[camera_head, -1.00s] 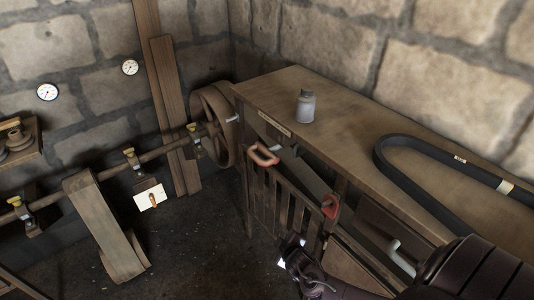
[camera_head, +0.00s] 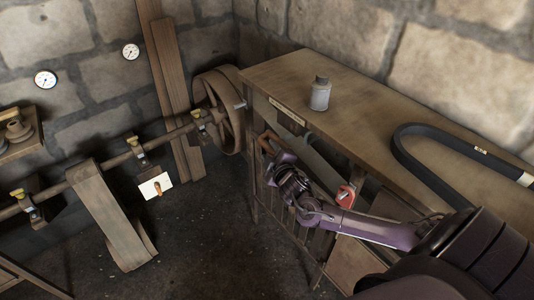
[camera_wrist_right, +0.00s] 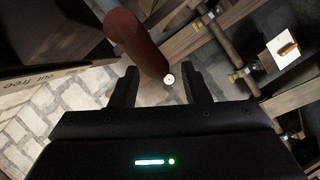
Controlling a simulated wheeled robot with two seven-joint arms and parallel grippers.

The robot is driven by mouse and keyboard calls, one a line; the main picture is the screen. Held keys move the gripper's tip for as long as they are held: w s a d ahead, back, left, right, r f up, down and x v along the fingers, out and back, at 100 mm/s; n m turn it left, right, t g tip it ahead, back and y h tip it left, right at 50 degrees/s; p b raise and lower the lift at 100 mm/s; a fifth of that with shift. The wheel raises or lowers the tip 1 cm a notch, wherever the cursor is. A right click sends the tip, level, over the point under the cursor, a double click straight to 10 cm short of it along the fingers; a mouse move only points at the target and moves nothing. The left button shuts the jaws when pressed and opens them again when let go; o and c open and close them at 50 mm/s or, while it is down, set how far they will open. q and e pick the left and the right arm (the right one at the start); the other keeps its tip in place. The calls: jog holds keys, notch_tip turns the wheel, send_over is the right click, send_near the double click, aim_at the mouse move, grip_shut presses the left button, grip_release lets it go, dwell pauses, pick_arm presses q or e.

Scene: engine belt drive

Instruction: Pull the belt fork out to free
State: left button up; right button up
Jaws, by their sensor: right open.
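The belt fork's red handle (camera_head: 265,143) is at the front of the workbench, partly hidden behind my right gripper (camera_head: 276,163) in the head view. In the right wrist view the red-brown handle bar (camera_wrist_right: 137,42) reaches down between the fingertips of my right gripper (camera_wrist_right: 162,82). The fingers stand apart, with visible gaps beside the bar. I cannot tell how deep the bar lies between them. A second red handle (camera_head: 345,194) sits farther right along the bench front, behind my right forearm. My left gripper is out of view.
The workbench (camera_head: 290,72) carries a grey bottle (camera_head: 320,94) and a black belt loop (camera_head: 408,150). A label strip (camera_wrist_right: 40,90) on the wood reads "out free". A shaft with a wheel (camera_head: 218,110) and a hanging belt (camera_head: 105,215) stand left. Floor between is clear.

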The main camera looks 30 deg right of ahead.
jog(key=shift+f+b+x, duration=0.2)
jog(key=shift+b+x, duration=0.5)
jog(key=shift+x, duration=0.5)
jog(key=shift+w+d+r, duration=0.1)
jog(key=shift+w+d, duration=0.05)
jog(key=shift+w, duration=0.3)
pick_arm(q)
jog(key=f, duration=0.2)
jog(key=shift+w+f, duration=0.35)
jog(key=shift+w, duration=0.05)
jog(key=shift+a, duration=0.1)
pick_arm(e)
grip_shut()
